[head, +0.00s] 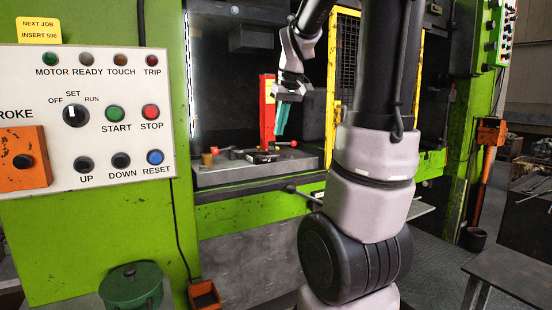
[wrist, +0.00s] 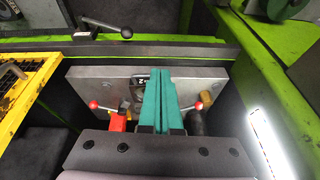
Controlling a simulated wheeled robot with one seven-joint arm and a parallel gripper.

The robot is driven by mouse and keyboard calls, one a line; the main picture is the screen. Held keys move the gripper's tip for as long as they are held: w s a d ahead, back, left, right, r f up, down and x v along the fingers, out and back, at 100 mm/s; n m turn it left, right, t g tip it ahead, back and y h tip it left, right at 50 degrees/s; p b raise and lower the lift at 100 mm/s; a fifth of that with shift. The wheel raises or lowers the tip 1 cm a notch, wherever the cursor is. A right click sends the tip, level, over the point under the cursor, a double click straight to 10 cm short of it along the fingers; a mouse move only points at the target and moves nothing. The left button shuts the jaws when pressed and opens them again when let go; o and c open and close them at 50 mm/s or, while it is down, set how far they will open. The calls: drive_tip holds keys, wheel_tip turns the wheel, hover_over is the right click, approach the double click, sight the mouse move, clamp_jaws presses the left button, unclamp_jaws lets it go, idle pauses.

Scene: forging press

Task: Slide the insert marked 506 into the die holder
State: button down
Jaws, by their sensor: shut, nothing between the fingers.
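My gripper (head: 282,120) hangs above the press bed with its teal fingers together and nothing between them. In the wrist view the shut fingers (wrist: 163,100) point down over the bed plate and cover part of what lies there. A dark block (head: 262,156), perhaps the die holder, sits on the plate between red-knobbed levers. In the wrist view a dark piece with a partly visible white mark (wrist: 140,84) shows just left of the fingers; I cannot read it fully. I cannot make out an insert marked 506.
The grey bed plate (head: 215,177) carries a red upright (head: 267,108), a brass piece (head: 206,159) and red-knobbed levers (head: 294,144). A yellow guard (head: 333,85) stands to the right. A control panel (head: 85,115) with a yellow "INSERT 506" tag (head: 39,30) is at left.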

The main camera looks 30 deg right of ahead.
sight(275, 156)
drive_tip(key=shift+n+g, duration=0.3)
drive_tip(key=w+d+f, duration=0.1)
drive_tip(key=w+f, duration=0.1)
drive_tip(key=f, duration=0.1)
drive_tip(key=w+f, duration=0.3)
drive_tip(key=f, duration=0.1)
drive_tip(key=w+d+f, duration=0.1)
drive_tip(key=w+f, duration=0.1)
drive_tip(key=f, duration=0.2)
drive_tip(key=shift+w+d, duration=0.25)
drive_tip(key=shift+d, duration=0.05)
drive_tip(key=shift+w+r, duration=0.1)
drive_tip(key=shift+w, duration=0.4)
drive_tip(key=w, duration=0.8)
drive_tip(key=shift+w+a, duration=0.1)
drive_tip(key=shift+w, duration=0.05)
